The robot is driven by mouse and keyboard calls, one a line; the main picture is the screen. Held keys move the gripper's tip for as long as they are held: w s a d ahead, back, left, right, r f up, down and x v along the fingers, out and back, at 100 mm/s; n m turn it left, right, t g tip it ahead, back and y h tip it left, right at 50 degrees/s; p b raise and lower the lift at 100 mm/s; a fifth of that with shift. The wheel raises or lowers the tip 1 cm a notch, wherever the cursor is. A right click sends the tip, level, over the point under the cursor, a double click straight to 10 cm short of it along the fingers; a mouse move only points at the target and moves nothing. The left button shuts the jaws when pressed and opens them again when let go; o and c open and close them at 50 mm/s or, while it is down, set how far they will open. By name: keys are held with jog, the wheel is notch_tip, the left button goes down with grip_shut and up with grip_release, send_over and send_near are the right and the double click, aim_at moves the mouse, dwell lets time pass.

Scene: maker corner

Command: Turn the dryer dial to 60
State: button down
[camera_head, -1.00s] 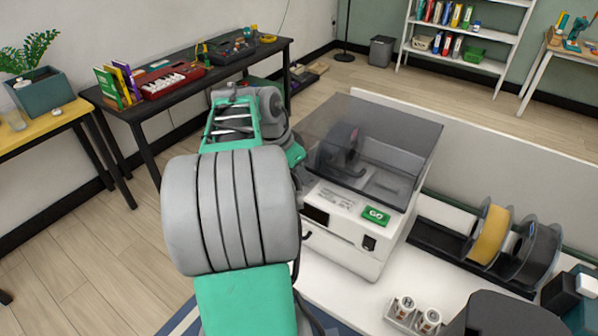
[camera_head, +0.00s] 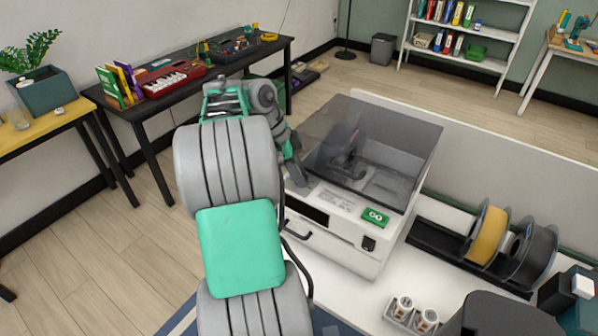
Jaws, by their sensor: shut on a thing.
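The dryer (camera_head: 330,225) is a white box with a smoked clear lid (camera_head: 385,125). Its front panel has a green GO button (camera_head: 375,216), a dark display window (camera_head: 307,211) and a small black switch (camera_head: 368,243). My gripper (camera_head: 299,186) points down at the left end of the panel, just in front of the lid, and is shut on the dial there. The dial itself is hidden behind the gripper, so its setting cannot be read.
Filament spools (camera_head: 487,237) stand in a black holder right of the dryer. A small tray with two cups (camera_head: 403,308) and a dark rounded object (camera_head: 510,318) are at the front. A low white partition (camera_head: 500,165) runs behind the bench.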

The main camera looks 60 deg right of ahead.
dwell(0.3)
jog(key=c, duration=1.1)
grip_release()
jog(key=p+v, duration=0.2)
jog(key=v, duration=0.5)
jog(key=shift+w+r+p, duration=0.15)
jog(key=shift+r+p, duration=0.15)
jog(key=shift+r, duration=0.1)
jog(key=shift+a, duration=0.1)
